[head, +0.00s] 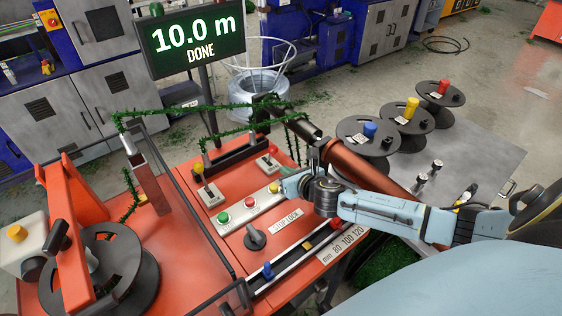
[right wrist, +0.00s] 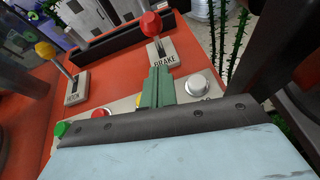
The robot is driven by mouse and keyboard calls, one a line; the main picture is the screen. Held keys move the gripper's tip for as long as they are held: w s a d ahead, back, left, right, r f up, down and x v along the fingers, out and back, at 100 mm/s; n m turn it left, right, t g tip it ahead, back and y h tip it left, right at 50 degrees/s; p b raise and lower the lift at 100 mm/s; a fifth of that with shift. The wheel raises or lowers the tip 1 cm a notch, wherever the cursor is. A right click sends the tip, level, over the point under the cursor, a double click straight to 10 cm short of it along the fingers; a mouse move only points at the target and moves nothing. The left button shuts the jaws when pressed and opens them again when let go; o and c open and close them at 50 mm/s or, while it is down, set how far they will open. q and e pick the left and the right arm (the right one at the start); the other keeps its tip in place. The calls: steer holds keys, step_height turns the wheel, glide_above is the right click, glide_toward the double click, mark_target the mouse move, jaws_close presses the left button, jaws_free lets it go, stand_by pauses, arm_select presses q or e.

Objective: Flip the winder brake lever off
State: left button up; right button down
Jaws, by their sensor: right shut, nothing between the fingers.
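The brake lever (right wrist: 151,25) has a red knob and stands in a slotted plate lettered BRAKE in the right wrist view. It also shows in the head view (head: 272,150), beyond my right gripper (head: 292,183). In the right wrist view the green fingers of that gripper (right wrist: 158,78) are shut and empty. Their tips are just short of the brake plate, below the knob in the picture. I cannot tell whether they touch the plate. My left gripper is not in view.
A second lever with a yellow knob (head: 199,168) stands left of the brake. A button strip (head: 235,210) and a black rotary knob (head: 255,236) lie nearer. A display (head: 192,37) reads 10.0 m DONE. Green twisted wire (head: 180,110) spans above the levers.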

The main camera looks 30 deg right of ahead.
steer(key=w, duration=0.1)
steer(key=w+r, duration=0.1)
steer(key=shift+w+d+p, duration=0.1)
steer(key=shift+w+p, duration=0.2)
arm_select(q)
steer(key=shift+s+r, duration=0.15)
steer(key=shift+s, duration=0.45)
arm_select(e)
steer(key=shift+w+r, duration=0.2)
steer(key=shift+w, duration=0.45)
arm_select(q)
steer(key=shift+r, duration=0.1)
